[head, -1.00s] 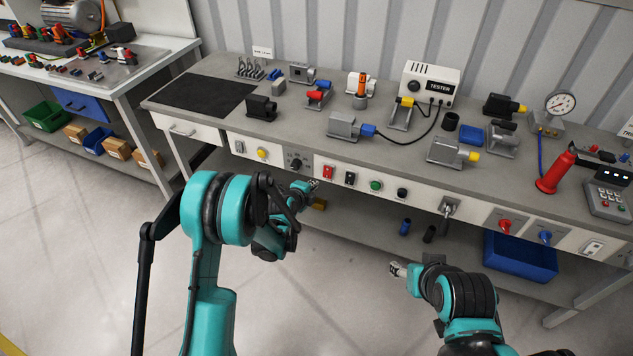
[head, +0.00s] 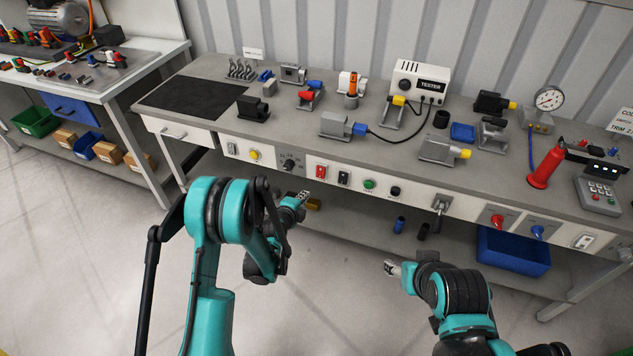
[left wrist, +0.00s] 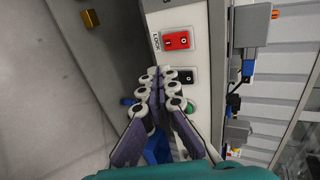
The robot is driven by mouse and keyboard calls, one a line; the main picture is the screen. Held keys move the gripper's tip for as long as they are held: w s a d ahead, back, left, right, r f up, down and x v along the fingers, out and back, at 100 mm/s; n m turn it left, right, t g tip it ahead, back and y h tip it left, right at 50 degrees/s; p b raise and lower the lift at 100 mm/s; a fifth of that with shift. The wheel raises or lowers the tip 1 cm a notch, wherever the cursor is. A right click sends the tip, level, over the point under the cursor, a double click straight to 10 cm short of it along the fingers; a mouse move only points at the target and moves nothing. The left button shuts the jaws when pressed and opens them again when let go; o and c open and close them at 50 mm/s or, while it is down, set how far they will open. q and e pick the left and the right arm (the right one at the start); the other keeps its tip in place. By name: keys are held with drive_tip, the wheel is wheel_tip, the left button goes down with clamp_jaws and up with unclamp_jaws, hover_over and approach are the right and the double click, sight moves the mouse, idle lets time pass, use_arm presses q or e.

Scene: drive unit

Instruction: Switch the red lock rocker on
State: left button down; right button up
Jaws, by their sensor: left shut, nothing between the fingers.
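The red lock rocker (head: 321,171) is set in the pale front panel of the bench, left of a black rocker (head: 344,177). In the left wrist view the red rocker (left wrist: 176,41) shows by the word LOCK, with white marks on its face. I cannot tell which end is pressed in. My left gripper (head: 305,196) is shut and empty, below and a little left of the red rocker, apart from it. In the left wrist view its closed fingertips (left wrist: 163,73) lie just short of the red rocker and partly cover the black one. My right gripper (head: 391,267) is low in front of the bench; its jaws are too small to read.
A green button (head: 369,184), a dark knob (head: 289,164) and a yellow button (head: 254,155) share the panel. A toggle lever (head: 439,204) sticks out further right. The benchtop (head: 290,122) overhangs the panel. Floor space in front is open.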

use_arm(q)
drive_tip(key=shift+w, duration=0.1)
drive_tip(key=b, duration=0.4)
approach(320, 172)
drive_tip(key=w+d+f, duration=0.2)
drive_tip(key=w+f, duration=0.3)
drive_tip(key=shift+f, duration=0.2)
drive_tip(key=shift+w+d+f, duration=0.1)
drive_tip(key=shift+w+f, duration=0.25)
drive_tip(key=shift+w, duration=0.15)
drive_tip(key=shift+r+p, duration=0.15)
drive_tip(key=shift+p, duration=0.15)
